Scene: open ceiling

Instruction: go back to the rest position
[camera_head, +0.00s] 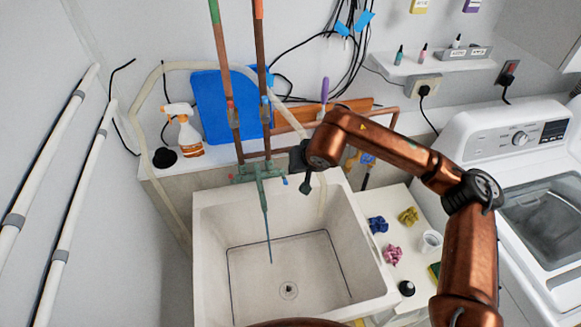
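My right arm comes in from the right, a copper-coloured arm bent over the side of the white sink (208,250). My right gripper (305,186) is dark and small and hangs over the back of the sink, near the tap (262,175). Its fingers are seen too edge-on and small to tell whether they are open or shut. I see no object in it. My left gripper is outside the view.
A spray bottle (184,130) and a blue board (212,105) stand behind the sink. Crumpled cloths (392,255), a white cup (431,241) and a dark bottle (406,288) are on the right-hand counter. A washing machine (480,135) stands at the right. The sink basin looks empty.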

